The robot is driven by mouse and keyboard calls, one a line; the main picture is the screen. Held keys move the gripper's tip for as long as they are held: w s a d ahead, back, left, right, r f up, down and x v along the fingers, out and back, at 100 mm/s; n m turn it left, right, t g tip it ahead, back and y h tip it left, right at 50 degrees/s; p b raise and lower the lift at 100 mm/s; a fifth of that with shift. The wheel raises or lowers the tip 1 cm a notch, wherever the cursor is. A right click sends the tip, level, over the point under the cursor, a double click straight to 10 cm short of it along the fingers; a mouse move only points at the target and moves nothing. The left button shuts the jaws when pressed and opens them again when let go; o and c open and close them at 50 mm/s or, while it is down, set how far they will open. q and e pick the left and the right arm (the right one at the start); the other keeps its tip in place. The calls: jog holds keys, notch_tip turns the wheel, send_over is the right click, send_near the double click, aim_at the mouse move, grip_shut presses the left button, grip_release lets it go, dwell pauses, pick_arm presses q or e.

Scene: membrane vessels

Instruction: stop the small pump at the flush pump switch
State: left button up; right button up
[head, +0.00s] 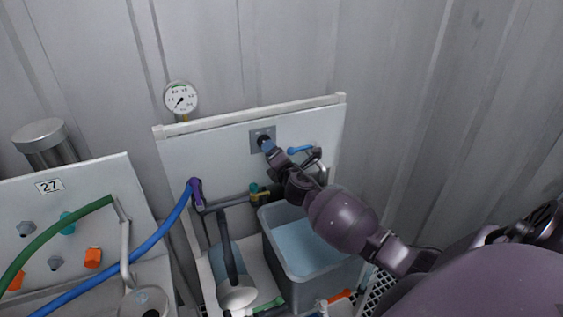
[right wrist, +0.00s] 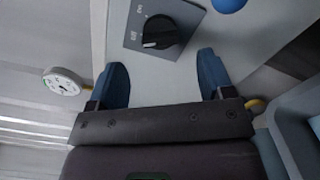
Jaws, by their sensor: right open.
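The flush pump switch is a black rotary knob (right wrist: 160,32) on a small grey plate (right wrist: 188,17) with small lettering. In the head view the plate (head: 256,134) is on the upright white panel (head: 225,137), and my gripper partly covers the knob. Which mark the knob points to I cannot tell for sure. My right gripper (right wrist: 163,80) is open and empty, its two blue fingers spread apart just short of the knob, which lies ahead between their directions. It also shows at the switch in the head view (head: 267,146). My left gripper is not in view.
A blue-handled valve (head: 300,149) sits just right of the switch. A round gauge (head: 181,98) stands above the panel's left part. A grey tub (head: 290,270) is below my right arm. A blue hose (head: 160,235) and panel 27 (head: 70,200) are to the left.

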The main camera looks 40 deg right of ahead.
jog(key=v, duration=0.5)
dwell(0.4)
